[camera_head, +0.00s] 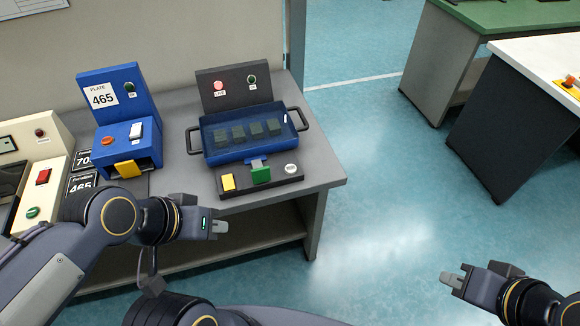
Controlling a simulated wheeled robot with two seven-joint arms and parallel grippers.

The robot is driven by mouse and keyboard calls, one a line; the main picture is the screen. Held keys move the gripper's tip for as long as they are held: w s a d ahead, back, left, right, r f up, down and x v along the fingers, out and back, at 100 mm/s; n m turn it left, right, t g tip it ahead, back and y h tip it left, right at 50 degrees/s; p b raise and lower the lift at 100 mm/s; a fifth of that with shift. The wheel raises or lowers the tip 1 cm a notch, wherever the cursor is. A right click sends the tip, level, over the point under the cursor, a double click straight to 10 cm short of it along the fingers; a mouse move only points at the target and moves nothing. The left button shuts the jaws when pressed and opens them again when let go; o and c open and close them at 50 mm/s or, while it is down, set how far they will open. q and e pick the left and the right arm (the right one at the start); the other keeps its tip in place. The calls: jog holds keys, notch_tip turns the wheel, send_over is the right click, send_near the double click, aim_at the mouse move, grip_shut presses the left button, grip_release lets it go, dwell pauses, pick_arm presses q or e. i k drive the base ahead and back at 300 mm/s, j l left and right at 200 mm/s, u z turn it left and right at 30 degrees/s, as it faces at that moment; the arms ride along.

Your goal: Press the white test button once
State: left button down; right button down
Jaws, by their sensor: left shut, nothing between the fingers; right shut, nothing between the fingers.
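A small round white button (291,169) sits at the right end of the dark front panel (235,186) of the black gate unit. No label on the white parts can be read. My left gripper (220,227) is shut and empty, in front of the table edge, below and left of the round white button. My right gripper (451,280) is shut and empty over the floor, well right of the table.
A blue tray (215,157) with a clear lid, side handles and several dark blocks lies behind the panel. The blue unit (117,88) marked 465 stands to its left, with cream control boxes (39,190) at far left. Other tables (520,100) stand at right.

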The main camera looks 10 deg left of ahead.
aim_at(290, 168)
jog(key=i+l, duration=0.1)
jog(key=i, duration=0.8)
jog(key=u, duration=2.1)
